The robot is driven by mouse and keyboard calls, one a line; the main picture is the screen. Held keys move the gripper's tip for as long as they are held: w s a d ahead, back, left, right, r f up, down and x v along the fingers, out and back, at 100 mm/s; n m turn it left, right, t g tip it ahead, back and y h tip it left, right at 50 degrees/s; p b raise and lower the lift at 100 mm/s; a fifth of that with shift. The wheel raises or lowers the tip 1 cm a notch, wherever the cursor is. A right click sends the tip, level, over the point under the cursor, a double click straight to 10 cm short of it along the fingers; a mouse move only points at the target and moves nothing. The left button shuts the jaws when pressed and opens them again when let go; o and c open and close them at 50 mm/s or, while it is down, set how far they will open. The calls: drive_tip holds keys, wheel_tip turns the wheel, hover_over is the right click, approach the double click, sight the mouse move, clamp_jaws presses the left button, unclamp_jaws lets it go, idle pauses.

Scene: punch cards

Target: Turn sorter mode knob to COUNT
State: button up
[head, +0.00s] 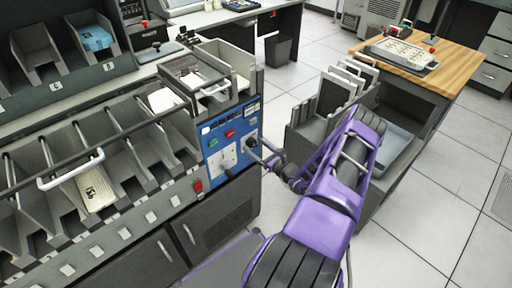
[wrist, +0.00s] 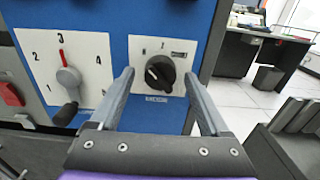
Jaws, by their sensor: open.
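The sorter's blue control panel (head: 215,142) is on the end of the grey machine. In the wrist view a black round knob (wrist: 160,73) with a white pointer mark sits on a white plate, its pointer toward the upper left. The lettering around it and on the small tag below is too small to read. My gripper (wrist: 158,77) is open, with one finger on each side of the knob in the picture. I cannot tell whether either finger touches it. In the head view my gripper (head: 258,155) is at the panel's right side and partly hides the knob.
Left of the knob, a selector with a red pointer (wrist: 68,76) stands at 3 on a numbered dial. A red switch (wrist: 10,93) is further left. Open floor (head: 425,215) lies beyond.

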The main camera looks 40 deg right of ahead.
clamp_jaws()
idle(0.3)
drive_tip(key=shift+m, duration=0.3)
drive_tip(key=m+b, duration=0.3)
drive_tip(key=m, duration=1.4)
drive_tip(key=shift+a, duration=0.15)
drive_tip(key=shift+m, duration=0.4)
